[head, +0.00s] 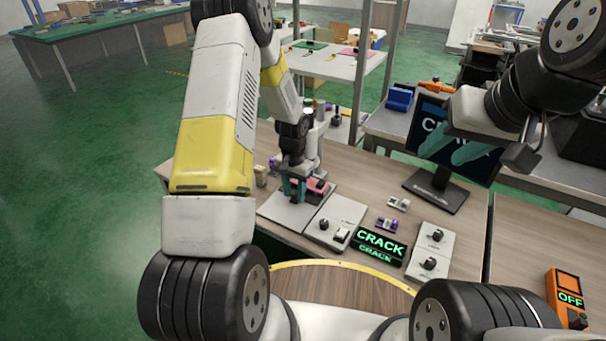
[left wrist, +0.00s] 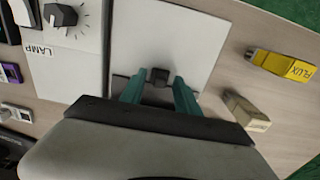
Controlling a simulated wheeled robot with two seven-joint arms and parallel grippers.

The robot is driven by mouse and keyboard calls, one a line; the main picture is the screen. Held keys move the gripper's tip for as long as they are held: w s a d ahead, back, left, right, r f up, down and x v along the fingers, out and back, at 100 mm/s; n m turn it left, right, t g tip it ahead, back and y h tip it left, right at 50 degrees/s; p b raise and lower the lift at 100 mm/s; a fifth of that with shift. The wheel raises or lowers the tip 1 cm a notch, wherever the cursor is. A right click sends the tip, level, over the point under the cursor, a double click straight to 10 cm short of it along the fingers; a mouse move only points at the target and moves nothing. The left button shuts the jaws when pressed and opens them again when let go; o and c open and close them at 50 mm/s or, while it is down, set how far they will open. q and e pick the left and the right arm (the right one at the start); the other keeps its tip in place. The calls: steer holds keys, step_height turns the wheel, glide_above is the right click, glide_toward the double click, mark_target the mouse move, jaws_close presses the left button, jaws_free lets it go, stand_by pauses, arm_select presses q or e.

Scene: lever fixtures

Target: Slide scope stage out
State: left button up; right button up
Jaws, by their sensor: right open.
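The scope (head: 318,150) is a pale grey upright on a white base plate (head: 278,212) at the table's left; my left arm partly hides it. A pink piece (head: 318,185), perhaps part of its stage, shows beside my left gripper (head: 294,192). In the left wrist view, a small black knob (left wrist: 159,75) stands on a white plate (left wrist: 165,35). The teal fingers of my left gripper (left wrist: 159,92) are apart, with the knob between their tips and visible gaps on both sides.
A panel (head: 335,222) with a dial and switches adjoins the scope base. A CRACK display (head: 380,246), a two-knob panel (head: 431,250) and a monitor (head: 440,190) stand to the right. A yellow FLUX bottle (left wrist: 280,66) and beige block (left wrist: 246,110) lie near the gripper.

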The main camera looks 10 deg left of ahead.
arm_select(q)
jaws_close()
stand_by(1.4)
